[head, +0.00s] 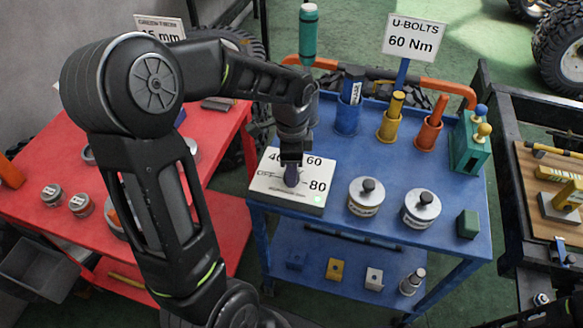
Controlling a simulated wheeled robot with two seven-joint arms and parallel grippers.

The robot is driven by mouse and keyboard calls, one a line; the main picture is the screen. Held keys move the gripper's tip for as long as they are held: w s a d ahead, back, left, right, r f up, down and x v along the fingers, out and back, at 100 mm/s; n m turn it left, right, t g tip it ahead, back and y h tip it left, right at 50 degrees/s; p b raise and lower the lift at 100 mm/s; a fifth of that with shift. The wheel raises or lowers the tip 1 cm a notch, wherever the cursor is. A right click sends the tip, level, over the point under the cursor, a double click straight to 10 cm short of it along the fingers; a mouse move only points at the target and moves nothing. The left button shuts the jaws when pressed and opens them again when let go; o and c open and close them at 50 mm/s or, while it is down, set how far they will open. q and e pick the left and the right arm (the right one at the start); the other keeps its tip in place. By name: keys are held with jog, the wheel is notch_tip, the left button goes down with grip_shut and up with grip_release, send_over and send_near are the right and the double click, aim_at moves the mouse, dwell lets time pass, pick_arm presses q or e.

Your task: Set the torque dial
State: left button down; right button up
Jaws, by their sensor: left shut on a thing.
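The torque dial (262,186) is a white box on the near left corner of the blue cart, with 40, 60 and 80 printed on its top. Its dark knob (291,178) stands in the middle of the box. My left gripper (291,166) points down from above and is shut on the knob. The gripper hides part of the knob and the face, so I cannot tell where the knob points. A small pale green light shows at the box's right corner. A sign (410,38) behind reads "U-BOLTS 60 Nm". My right gripper is not in view.
On the blue cart (330,225) stand two silver canisters (366,197) (421,209), a green block (468,224), blue, yellow and orange holders (391,123) and a green rack (468,145). A red table (225,215) is at left. A dark bench stands at right.

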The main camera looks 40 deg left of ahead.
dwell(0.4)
pick_arm(q)
jog(key=c, duration=0.9)
grip_release()
notch_tip(320, 180, up, 8)
jog(key=shift+f, duration=0.1)
